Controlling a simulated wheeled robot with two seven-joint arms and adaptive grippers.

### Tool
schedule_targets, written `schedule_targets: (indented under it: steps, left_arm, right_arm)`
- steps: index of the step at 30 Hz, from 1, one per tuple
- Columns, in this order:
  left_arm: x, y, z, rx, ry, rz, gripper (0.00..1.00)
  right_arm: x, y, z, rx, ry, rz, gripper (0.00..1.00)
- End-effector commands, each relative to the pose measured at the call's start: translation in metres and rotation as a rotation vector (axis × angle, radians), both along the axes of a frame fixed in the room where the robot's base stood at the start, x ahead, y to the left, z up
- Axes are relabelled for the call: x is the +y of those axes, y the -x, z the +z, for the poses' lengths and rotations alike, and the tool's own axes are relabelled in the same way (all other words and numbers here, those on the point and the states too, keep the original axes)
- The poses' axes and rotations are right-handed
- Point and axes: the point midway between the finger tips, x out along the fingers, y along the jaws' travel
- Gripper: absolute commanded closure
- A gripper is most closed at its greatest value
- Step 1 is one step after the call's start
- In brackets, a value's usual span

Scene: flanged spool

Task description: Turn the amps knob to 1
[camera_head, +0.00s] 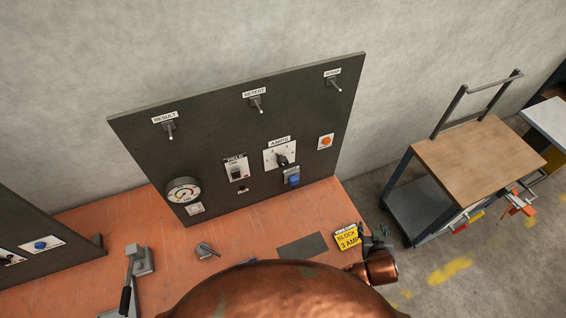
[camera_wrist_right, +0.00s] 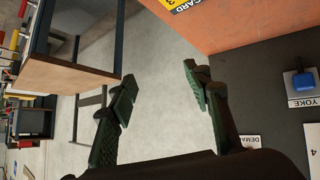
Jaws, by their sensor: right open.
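The amps knob (camera_head: 282,160) is a small black knob on a white plate under the AMPS label (camera_head: 279,142), on the dark upright panel. Its pointer and scale are too small to read. My right gripper (camera_head: 378,236) is at the bench's right edge, beside the yellow card, well below and to the right of the knob. In the right wrist view my right gripper (camera_wrist_right: 158,78) has its two green-padded fingers wide apart with nothing between them. The knob itself is not clear in that view. My left gripper is not in view.
A blue part (camera_head: 292,181) sits just below the knob, and an orange button (camera_head: 326,141) to its right. The dark panel (camera_head: 215,130) also carries switches and a gauge (camera_head: 183,190). A yellow card (camera_head: 347,238) lies on the orange bench (camera_head: 215,262). A wood-topped cart (camera_head: 478,160) stands right.

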Motion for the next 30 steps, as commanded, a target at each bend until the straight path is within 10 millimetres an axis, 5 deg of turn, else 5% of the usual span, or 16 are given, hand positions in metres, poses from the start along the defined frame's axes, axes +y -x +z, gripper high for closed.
schedule_targets:
  steps: [7,12,15,18,23,30]
  left_arm:
    - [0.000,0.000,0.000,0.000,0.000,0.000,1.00]
    - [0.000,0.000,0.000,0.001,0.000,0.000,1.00]
    - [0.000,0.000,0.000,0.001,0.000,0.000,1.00]
    - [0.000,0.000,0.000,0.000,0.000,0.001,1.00]
    - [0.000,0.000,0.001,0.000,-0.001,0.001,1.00]
    - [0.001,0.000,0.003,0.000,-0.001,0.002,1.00]
  right_arm:
    - [0.069,-0.077,0.047,-0.287,0.029,0.124,0.55]
    - [0.169,-0.121,0.091,-0.528,0.021,0.335,0.55]
    - [0.230,-0.129,0.110,-0.633,0.005,0.474,0.55]
    - [0.270,-0.128,0.119,-0.691,-0.008,0.573,0.55]
    - [0.296,-0.130,0.124,-0.722,-0.019,0.633,0.55]
    - [0.309,-0.163,0.125,-0.722,-0.020,0.633,0.55]
